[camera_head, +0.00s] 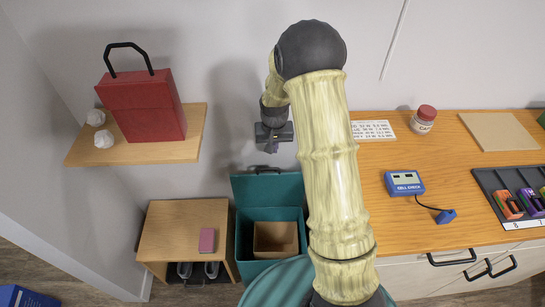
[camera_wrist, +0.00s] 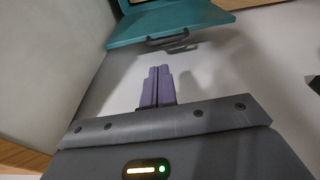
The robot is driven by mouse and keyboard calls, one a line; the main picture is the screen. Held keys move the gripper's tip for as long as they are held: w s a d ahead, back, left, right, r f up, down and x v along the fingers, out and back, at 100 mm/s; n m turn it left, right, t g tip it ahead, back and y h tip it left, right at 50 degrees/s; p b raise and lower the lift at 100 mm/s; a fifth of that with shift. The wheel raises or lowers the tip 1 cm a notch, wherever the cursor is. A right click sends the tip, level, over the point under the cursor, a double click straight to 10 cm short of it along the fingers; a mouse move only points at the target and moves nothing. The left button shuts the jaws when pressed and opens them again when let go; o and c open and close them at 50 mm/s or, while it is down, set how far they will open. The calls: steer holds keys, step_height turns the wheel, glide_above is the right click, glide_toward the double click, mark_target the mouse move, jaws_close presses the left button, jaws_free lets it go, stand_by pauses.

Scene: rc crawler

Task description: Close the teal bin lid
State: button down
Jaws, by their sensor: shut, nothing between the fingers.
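The teal bin (camera_head: 243,238) stands on the floor below the wall, open at the top, with a brown box (camera_head: 276,238) inside it. Its teal lid (camera_head: 262,188) stands raised at the back, near the wall, with a dark handle (camera_head: 262,168) along its upper edge. In the wrist view the lid (camera_wrist: 180,20) and its handle (camera_wrist: 168,40) appear beyond my fingertips. My gripper (camera_head: 271,149) is above the lid, close to the wall, apart from the handle. Its purple fingers (camera_wrist: 158,70) are together and empty. My arm hides part of the bin's right side.
A small wooden cabinet (camera_head: 170,225) with a pink block (camera_head: 207,240) stands left of the bin. Above it a wall shelf (camera_head: 190,140) holds a red box (camera_head: 145,105). The wooden workbench (camera_head: 450,205) is on the right, with a blue meter (camera_head: 404,182).

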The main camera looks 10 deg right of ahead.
steer(key=shift+w+f, duration=0.65)
steer(key=shift+w, duration=0.2)
steer(key=shift+f, duration=0.1)
step_height(320, 180, down, 10)
steer(key=w, duration=0.1)
steer(key=shift+w+d, duration=0.2)
